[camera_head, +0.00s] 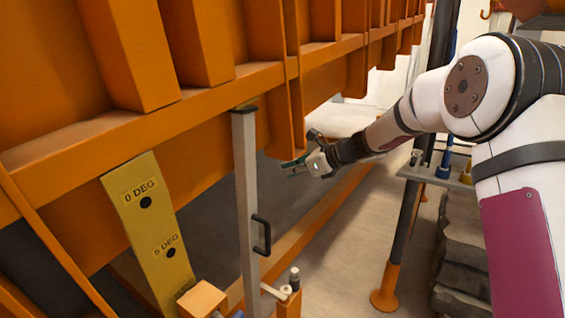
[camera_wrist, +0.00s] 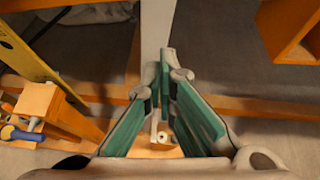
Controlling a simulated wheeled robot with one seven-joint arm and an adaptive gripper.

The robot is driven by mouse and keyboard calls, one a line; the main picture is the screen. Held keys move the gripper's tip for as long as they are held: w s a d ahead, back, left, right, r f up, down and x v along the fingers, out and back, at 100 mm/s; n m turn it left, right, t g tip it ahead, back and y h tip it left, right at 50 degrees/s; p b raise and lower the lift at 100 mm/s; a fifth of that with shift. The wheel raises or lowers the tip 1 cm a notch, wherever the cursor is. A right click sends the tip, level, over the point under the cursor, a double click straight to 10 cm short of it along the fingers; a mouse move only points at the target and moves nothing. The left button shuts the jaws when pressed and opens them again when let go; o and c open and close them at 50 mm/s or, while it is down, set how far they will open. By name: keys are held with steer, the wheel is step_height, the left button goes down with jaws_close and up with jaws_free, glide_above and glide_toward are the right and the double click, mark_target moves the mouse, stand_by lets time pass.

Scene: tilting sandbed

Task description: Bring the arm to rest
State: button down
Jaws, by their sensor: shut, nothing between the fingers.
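My white and dark arm (camera_head: 440,100) reaches in from the right. It ends in my gripper (camera_head: 287,168), in front of the orange sandbed frame (camera_head: 220,95) and right of an upright grey post (camera_head: 245,190) with a black handle (camera_head: 262,235). In the wrist view my gripper (camera_wrist: 165,72) shows its green finger pads converging, shut with nothing between them. The grey post (camera_wrist: 157,25) stands beyond the fingertips in that view. The fingertips look apart from the post in the head view.
A yellow plate (camera_head: 150,220) marked 0 DEG and 5 DEG hangs at the left. An orange block (camera_head: 203,298) sits low beside it. A dark post with an orange foot (camera_head: 385,298) stands under my arm. Concrete floor (camera_head: 345,245) lies open between.

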steer(key=s+d+r+n+g+h+p, duration=0.1)
steer(key=s+r+n, duration=0.3)
steer(key=s, duration=0.5)
steer(key=s+d+r+n+g+h+p, duration=0.15)
steer(key=s+r+n, duration=0.3)
steer(key=s, duration=0.45)
steer(key=s+d+r+n+h+p, duration=0.1)
steer(key=s+r+n+h+p, duration=0.3)
steer(key=s, duration=0.6)
steer(key=s+d+n+h, duration=0.1)
steer(key=s+d+n, duration=0.2)
steer(key=s, duration=0.5)
steer(key=s+d+f+n+h+p, duration=0.1)
steer(key=s+d+n, duration=0.3)
steer(key=s, duration=0.5)
steer(key=s+d+n+h, duration=0.1)
steer(key=s+d+n, duration=0.3)
steer(key=s, duration=0.4)
steer(key=shift+s+d+f+p, duration=0.15)
steer(key=shift+d+f+p, duration=0.05)
steer(key=shift+f+p, duration=0.15)
steer(key=shift+h, duration=0.25)
